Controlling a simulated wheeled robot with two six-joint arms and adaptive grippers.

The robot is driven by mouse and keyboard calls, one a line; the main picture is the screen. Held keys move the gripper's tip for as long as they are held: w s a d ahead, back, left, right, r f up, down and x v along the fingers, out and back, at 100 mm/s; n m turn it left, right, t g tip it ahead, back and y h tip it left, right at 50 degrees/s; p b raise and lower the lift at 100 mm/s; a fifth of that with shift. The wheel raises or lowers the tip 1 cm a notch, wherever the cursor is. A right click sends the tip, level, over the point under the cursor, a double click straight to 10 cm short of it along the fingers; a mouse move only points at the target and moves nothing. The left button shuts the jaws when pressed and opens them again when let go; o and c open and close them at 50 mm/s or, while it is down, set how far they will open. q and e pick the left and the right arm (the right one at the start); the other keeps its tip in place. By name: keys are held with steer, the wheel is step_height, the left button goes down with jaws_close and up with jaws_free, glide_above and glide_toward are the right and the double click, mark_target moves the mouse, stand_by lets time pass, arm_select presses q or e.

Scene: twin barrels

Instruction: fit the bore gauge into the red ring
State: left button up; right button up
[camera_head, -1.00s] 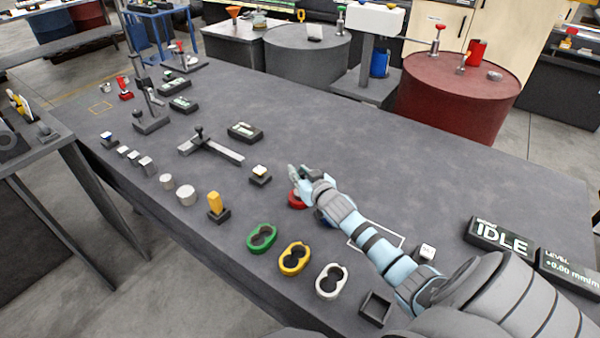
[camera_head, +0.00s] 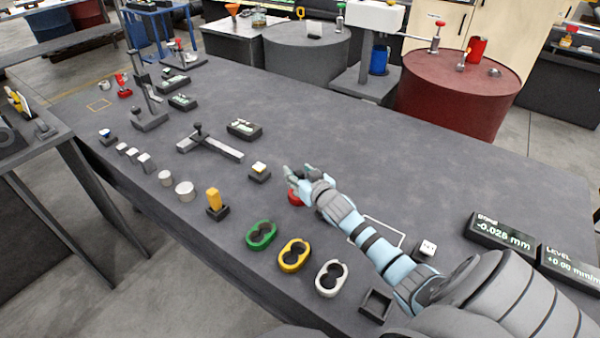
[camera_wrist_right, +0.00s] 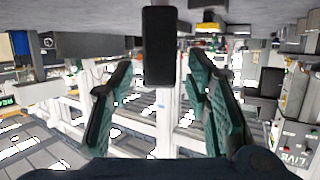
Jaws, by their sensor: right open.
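The red ring (camera_head: 295,198) lies on the grey bench, partly hidden below my right gripper (camera_head: 294,172). In the right wrist view, my right gripper (camera_wrist_right: 160,85) has its green-padded fingers spread. A black rounded block (camera_wrist_right: 160,45) shows between and beyond the fingertips there; it may be the bore gauge, but I cannot be sure. In the head view the hand hides any gauge at the ring, so I cannot see how they sit together. My left gripper is not in view.
A bore display (camera_head: 500,232) reads -0.028 mm. The bench behind the hand is clear.

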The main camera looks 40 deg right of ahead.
steer(key=v, duration=1.2)
